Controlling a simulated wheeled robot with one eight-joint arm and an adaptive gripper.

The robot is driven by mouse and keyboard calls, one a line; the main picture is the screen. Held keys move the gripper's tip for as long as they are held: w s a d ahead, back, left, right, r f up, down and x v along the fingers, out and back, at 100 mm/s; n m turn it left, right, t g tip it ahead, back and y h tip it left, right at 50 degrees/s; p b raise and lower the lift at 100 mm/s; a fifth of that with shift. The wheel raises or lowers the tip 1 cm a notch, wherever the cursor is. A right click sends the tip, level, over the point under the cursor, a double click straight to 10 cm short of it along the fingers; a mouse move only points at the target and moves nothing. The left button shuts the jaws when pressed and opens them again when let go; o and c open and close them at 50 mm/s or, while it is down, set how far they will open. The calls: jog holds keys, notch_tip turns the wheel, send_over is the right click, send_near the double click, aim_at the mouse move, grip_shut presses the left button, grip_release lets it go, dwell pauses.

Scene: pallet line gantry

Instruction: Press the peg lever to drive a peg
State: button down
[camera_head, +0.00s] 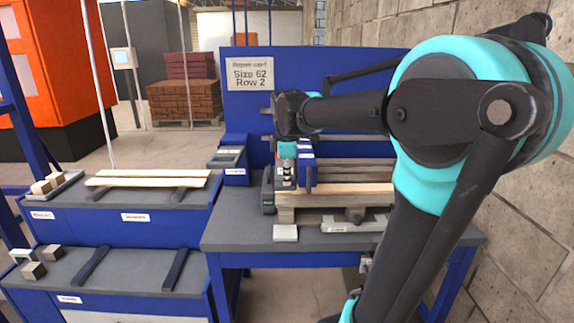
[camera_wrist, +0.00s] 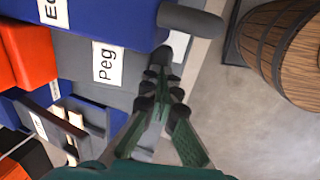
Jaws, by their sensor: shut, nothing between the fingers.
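In the wrist view, a grey housing carries a white label reading "Peg" (camera_wrist: 107,62). A short dark lever-like knob (camera_wrist: 160,58) juts from its right side; I take it for the peg lever. My gripper (camera_wrist: 165,88) is shut and empty, with its fingertips right by this knob; I cannot tell whether they touch. In the head view my gripper (camera_head: 287,178) points down in front of the bench machine's head. My gripper and arm partly hide the machine there. No peg is clearly visible.
A second, larger dark lever (camera_wrist: 190,19) projects from a blue housing (camera_wrist: 110,18) beyond the peg housing. Planks (camera_head: 350,190) lie in the machine on the blue bench. Side benches hold boards (camera_head: 150,178) and small blocks (camera_head: 34,270). A block wall (camera_head: 530,210) stands at right.

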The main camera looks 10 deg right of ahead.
aim_at(287, 191)
notch_tip(287, 191, down, 2)
jog(key=shift+s+f+t, duration=0.1)
jog(key=shift+t, duration=0.8)
jog(key=f+t, duration=0.2)
jog(key=shift+s+f+t+h, duration=0.25)
jog(key=shift+s+t+h, duration=0.1)
jog(key=shift+t+h, duration=0.05)
jog(key=c, duration=1.9)
grip_release()
jog(key=shift+w+f, duration=0.6)
jog(key=shift+w, duration=0.15)
jog(key=shift+s+r, duration=0.1)
jog(key=shift+c, duration=0.9)
jog(key=shift+d, duration=0.1)
jog(key=shift+c, duration=0.9)
jog(key=shift+o, duration=0.2)
jog(key=shift+s, duration=0.1)
jog(key=shift+c, duration=0.2)
jog(key=shift+r, duration=0.1)
grip_shut()
